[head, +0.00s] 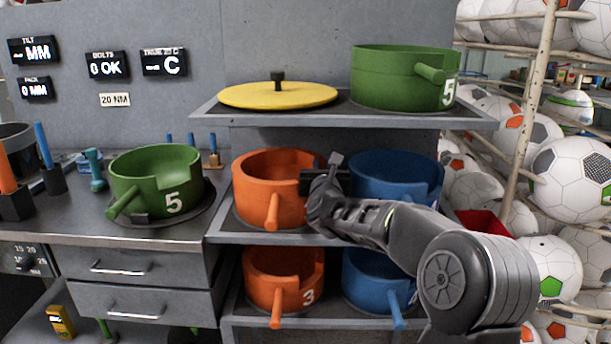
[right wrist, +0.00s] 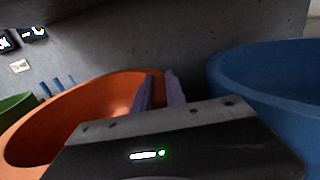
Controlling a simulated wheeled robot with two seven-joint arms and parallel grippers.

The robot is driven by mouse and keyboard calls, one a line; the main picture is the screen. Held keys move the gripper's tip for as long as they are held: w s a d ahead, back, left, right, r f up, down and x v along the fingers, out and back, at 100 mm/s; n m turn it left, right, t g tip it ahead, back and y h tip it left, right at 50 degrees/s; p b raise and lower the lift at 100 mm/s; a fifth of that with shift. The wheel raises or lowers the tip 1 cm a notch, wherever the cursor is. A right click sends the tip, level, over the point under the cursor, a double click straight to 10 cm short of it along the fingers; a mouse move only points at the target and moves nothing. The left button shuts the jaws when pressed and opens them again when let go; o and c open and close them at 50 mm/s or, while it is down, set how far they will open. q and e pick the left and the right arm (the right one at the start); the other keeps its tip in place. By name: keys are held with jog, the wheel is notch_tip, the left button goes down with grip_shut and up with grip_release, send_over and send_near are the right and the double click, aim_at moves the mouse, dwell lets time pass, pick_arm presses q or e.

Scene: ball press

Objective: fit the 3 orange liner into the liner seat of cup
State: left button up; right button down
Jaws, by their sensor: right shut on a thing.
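An orange liner (head: 265,178) with a notch and a peg handle sits on the middle shelf; no number shows on it. It also shows in the right wrist view (right wrist: 70,110). My right gripper (head: 323,172) is shut on the right side of its rim. In the right wrist view its two fingers (right wrist: 159,90) straddle that rim. A second orange liner (head: 262,285), marked 3, sits on the shelf below. A green liner (head: 155,168) marked 5 stands in a dark round holder (head: 200,212) on the bench; I cannot tell if this is the cup. My left gripper is not in view.
A blue liner (head: 400,177) stands close right of my right gripper, another (head: 375,280) below. A yellow lid (head: 277,95) and a green liner (head: 402,78) sit on the top shelf overhead. Balls (head: 575,175) fill a rack at right.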

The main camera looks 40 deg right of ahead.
jog(key=shift+r, duration=0.25)
jog(key=shift+r, duration=1.45)
jog(key=shift+s+a+r, duration=0.15)
jog(key=shift+s+a, duration=0.05)
jog(key=shift+s, duration=0.1)
jog(key=b+v, duration=0.1)
jog(key=v, duration=1.6)
jog(key=shift+b, duration=0.4)
jog(key=shift+s+a, duration=0.1)
